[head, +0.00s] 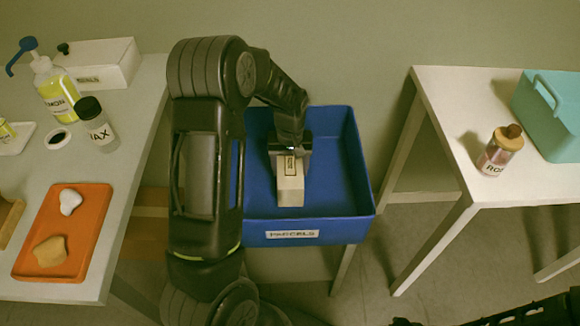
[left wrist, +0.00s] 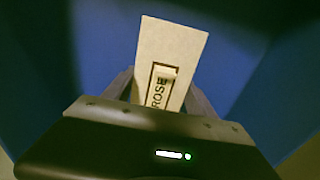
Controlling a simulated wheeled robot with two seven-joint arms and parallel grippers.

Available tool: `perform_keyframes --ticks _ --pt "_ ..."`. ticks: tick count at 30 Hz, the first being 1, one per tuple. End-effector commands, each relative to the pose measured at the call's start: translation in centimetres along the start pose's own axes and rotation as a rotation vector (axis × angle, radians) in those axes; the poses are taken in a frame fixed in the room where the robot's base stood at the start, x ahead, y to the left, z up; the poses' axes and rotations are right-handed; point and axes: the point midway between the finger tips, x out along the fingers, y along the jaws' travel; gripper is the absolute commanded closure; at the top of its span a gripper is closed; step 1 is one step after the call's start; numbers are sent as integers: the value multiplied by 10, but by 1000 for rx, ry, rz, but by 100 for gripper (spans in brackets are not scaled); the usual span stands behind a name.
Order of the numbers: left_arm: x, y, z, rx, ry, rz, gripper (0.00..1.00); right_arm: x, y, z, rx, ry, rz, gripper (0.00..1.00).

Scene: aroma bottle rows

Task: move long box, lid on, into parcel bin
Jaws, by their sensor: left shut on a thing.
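The long box (head: 290,190) is pale cream with a label; the label reads ROSE in the left wrist view (left wrist: 185,50). It is over or inside the blue parcel bin (head: 352,190), whose front label reads PARCELS. My left gripper (head: 290,153) is shut on the box from above, near its far end in the head view. Whether the box touches the bin floor I cannot tell. My right gripper is not clearly seen; only a dark part of my right arm shows at the lower right corner.
The left table holds a white PARCELS box (head: 105,65), a pump bottle (head: 52,88), a WAX bottle (head: 96,125) and an orange tray (head: 88,225). The right table holds a cork-topped bottle (head: 497,155) and a teal container (head: 555,110). The bin's right part is clear.

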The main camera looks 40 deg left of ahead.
Motion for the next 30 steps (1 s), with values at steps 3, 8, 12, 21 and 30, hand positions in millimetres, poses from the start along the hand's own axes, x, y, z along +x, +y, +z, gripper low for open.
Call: perform_keyframes --ticks 3,8,12,21,30 --pt "0 0 0 0 0 0 32 0 0 0 0 0 0 72" --pt "0 0 0 0 0 0 19 0 0 0 0 0 0 72" --pt "0 0 0 0 0 0 9 0 0 0 0 0 0 72" --pt "0 0 0 0 -1 0 9 0 0 0 0 0 0 72" --pt "-2 0 0 0 0 0 9 -2 -1 0 0 0 0 72"
